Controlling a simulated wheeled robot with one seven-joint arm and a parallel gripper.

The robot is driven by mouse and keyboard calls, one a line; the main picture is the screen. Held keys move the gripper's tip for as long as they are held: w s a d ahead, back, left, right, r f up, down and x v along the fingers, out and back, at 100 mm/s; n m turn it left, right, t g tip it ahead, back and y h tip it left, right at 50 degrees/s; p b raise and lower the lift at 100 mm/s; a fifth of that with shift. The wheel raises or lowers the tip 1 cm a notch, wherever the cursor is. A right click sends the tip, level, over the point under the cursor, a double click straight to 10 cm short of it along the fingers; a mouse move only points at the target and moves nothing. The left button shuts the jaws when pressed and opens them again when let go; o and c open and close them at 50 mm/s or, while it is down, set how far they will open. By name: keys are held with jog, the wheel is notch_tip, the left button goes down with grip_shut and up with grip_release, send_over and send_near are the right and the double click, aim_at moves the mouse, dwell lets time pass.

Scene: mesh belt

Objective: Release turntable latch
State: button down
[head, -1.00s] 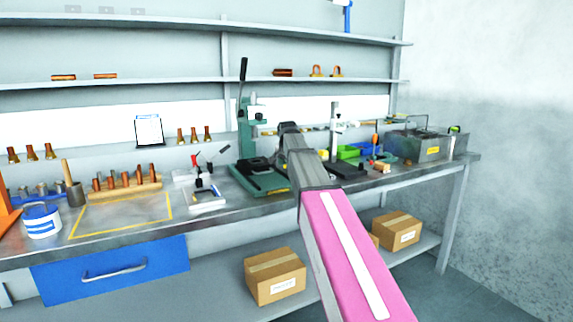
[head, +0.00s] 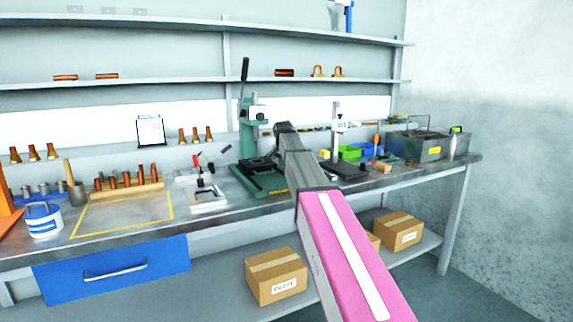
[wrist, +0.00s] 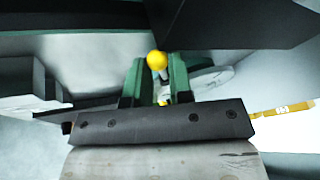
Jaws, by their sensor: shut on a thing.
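A green arbor press (head: 247,140) with a long black lever stands on the workbench in the head view. The far end of my arm reaches to the press's right side, and the arm hides my gripper there. In the wrist view, my gripper (wrist: 158,80) has its two fingers close around a yellow ball knob (wrist: 157,60) on a short grey stem. It is shut on this knob, which looks like the latch handle. A pale rounded plate (wrist: 208,79) lies just right of the fingers; I cannot tell whether it is the turntable. The latch's seat is hidden.
Dark press parts (wrist: 240,20) overhang the fingers closely. Left of the press on the bench are a toggle clamp (head: 205,190) and a wooden rack (head: 125,185) of copper pieces. A dial-gauge stand (head: 338,140), green bin (head: 350,152) and grey tank (head: 415,146) stand to the right.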

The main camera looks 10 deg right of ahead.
jog(key=c, duration=1.1)
grip_release()
jog(key=v, duration=1.1)
